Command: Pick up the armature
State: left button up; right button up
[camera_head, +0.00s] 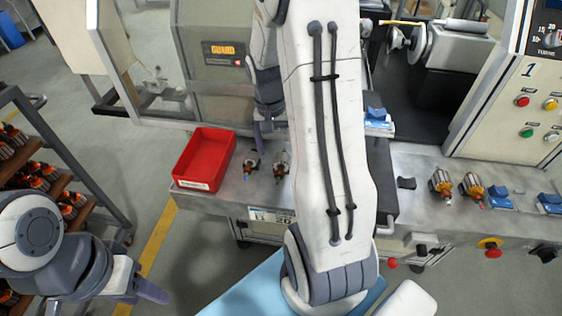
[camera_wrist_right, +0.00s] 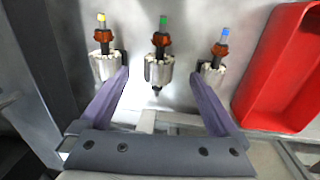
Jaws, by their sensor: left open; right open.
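Three armatures with orange commutators and silver cores stand out in the right wrist view: yellow-tipped (camera_wrist_right: 104,52), green-tipped (camera_wrist_right: 160,55) and blue-tipped (camera_wrist_right: 217,55). In the head view, the blue-tipped one (camera_head: 250,165) and the green-tipped one (camera_head: 281,163) lie on the metal bench; my right arm seems to hide the yellow-tipped one. My right gripper (camera_wrist_right: 163,78) is open and empty, its fingers either side of the green-tipped armature's near end. Its fingertips are close to the outer two armatures; contact is unclear. My left gripper (camera_head: 105,298) is open, low at the left, away from the bench.
A red bin (camera_head: 205,160) stands left of the armatures, and close on the right in the wrist view (camera_wrist_right: 283,70). Two more armatures (camera_head: 441,186) and blue blocks (camera_head: 498,198) are on the bench's right. A rack (camera_head: 50,165) of armatures stands at far left. A winding machine (camera_head: 412,50) stands behind.

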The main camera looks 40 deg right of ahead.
aim_at(281, 158)
jog(key=f, duration=0.1)
jog(key=f+p, duration=0.1)
jog(key=f, duration=0.1)
jog(key=f+p, duration=0.1)
jog(key=shift+s+d+f, duration=0.2)
jog(key=shift+d+f, duration=0.05)
jog(key=shift+d, duration=0.05)
jog(key=shift+f, duration=0.55)
grip_shut()
jog(key=shift+r, duration=0.1)
